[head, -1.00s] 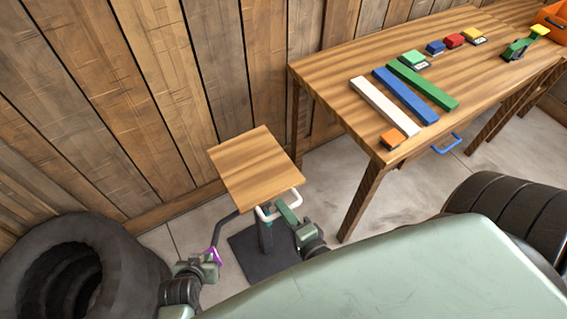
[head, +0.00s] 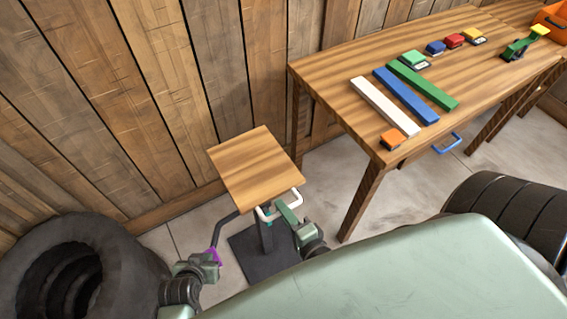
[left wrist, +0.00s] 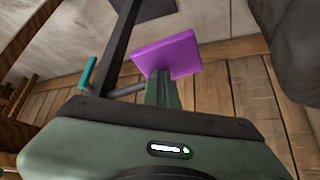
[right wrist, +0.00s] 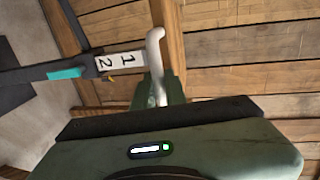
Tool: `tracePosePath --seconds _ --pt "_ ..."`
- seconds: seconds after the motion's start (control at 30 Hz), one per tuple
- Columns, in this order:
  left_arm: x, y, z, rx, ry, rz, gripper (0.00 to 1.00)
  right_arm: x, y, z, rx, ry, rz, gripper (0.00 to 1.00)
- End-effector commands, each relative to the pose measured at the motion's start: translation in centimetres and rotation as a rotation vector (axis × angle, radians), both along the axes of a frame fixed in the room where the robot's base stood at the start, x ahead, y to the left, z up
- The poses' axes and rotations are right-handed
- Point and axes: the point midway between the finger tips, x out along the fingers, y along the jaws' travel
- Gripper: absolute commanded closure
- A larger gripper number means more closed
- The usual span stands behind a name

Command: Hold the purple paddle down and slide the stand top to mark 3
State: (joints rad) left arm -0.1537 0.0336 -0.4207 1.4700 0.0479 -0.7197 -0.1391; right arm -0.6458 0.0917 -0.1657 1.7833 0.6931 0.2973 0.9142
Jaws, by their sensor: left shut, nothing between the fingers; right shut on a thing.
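The stand has a square wooden top (head: 255,168) with a white handle (head: 285,204) at its front edge. My right gripper (head: 290,214) is shut on this white handle (right wrist: 155,48). The purple paddle (head: 214,255) is low on the left of the stand. My left gripper (head: 211,260) is shut and empty, its fingertips against the paddle (left wrist: 168,52) or very close to it. In the right wrist view a white scale (right wrist: 121,61) shows marks 1 and 2, with a teal piece (right wrist: 65,73) on the post near it. Mark 3 is not visible.
Black tyres (head: 75,270) lie at the left and more (head: 510,215) at the right. A plank wall (head: 150,80) is close behind the stand.

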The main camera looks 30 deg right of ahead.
Motion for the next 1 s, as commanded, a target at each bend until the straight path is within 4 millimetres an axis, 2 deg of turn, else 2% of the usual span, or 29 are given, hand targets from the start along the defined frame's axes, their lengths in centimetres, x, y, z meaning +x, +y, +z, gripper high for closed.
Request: tracePosePath --seconds 0.17,0.4,0.5,0.8,0.83,0.9,1.0 --pt "-0.1 0.0 -0.1 0.001 0.004 -0.001 1.0 0.0 0.1 0.6 0.002 0.001 0.0 1.0" --pt "-0.1 0.0 -0.1 0.001 0.003 -0.001 1.0 0.0 0.1 4.8 0.004 -0.002 -0.003 1.0" --pt "-0.1 0.0 -0.1 0.001 0.003 -0.001 1.0 0.0 0.1 5.8 0.003 -0.001 -0.001 1.0" --pt "-0.1 0.0 -0.1 0.001 0.003 -0.001 1.0 0.0 0.1 6.0 0.0 0.0 0.001 1.0" --pt "-0.1 0.0 -0.1 0.001 0.003 -0.001 1.0 0.0 0.1 6.0 0.0 0.001 0.001 0.85" --pt "-0.1 0.0 -0.1 0.001 0.003 -0.001 1.0 0.0 0.1 6.0 0.0 0.001 0.001 0.66" --pt "-0.1 0.0 -0.1 0.001 0.003 -0.001 1.0 0.0 0.0 6.0 0.0 0.001 0.001 0.66"
